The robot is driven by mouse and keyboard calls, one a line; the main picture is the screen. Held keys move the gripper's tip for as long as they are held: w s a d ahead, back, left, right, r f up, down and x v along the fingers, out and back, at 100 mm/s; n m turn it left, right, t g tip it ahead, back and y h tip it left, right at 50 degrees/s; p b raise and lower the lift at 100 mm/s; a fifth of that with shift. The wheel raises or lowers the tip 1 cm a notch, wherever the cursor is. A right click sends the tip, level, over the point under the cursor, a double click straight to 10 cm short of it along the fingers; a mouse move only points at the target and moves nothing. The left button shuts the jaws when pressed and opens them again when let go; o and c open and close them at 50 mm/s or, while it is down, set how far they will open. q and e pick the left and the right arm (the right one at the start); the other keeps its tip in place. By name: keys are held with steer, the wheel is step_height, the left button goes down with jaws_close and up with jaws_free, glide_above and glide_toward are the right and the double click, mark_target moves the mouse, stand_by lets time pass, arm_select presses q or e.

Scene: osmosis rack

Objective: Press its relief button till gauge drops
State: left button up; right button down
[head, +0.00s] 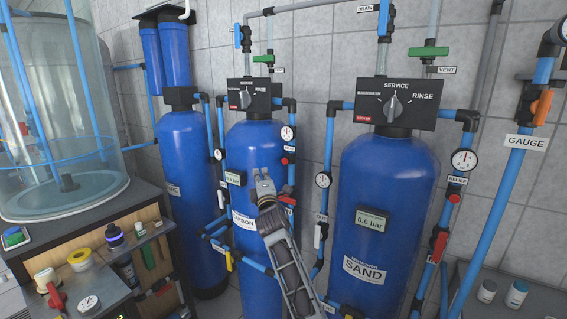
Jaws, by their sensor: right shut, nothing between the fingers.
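The blue sand tank (376,185) stands at right centre with a display reading 0.6 bar. A red relief button (455,198) sits on the pipe to its right, under a label reading RELIEF and a round gauge (464,160). The blue carbon tank (258,150) stands left of it; its display is partly hidden. A small red button (285,161) and a gauge (287,133) are on the pipe to its right. My right gripper (262,176) is shut and empty, in view in front of the carbon tank, left of and below that red button. My left gripper is out of view.
A third blue tank (187,190) stands further left, behind a glass vessel (60,110) on a cabinet. A red-handled valve (439,246) is below the sand tank's relief button. Pipes run between the tanks. Two small jars stand on a grey surface at lower right.

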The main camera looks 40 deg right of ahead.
mark_target(285, 161)
steer(key=n, duration=0.5)
steer(key=shift+s+d+f+n+g, duration=0.1)
steer(key=shift+d+f+n+g, duration=0.1)
steer(key=shift+d+n+g, duration=0.1)
steer(key=shift+d, duration=0.15)
stand_by(0.4)
steer(key=w+d, duration=0.3)
steer(key=d, duration=0.5)
steer(key=shift+w+p, duration=0.2)
steer(key=shift+p, duration=0.15)
steer(key=shift+w+d, duration=0.35)
steer(key=shift+d, duration=0.45)
stand_by(3.6)
steer(key=shift+a, duration=0.2)
steer(key=shift+s+a, duration=0.35)
steer(key=shift+a, duration=0.3)
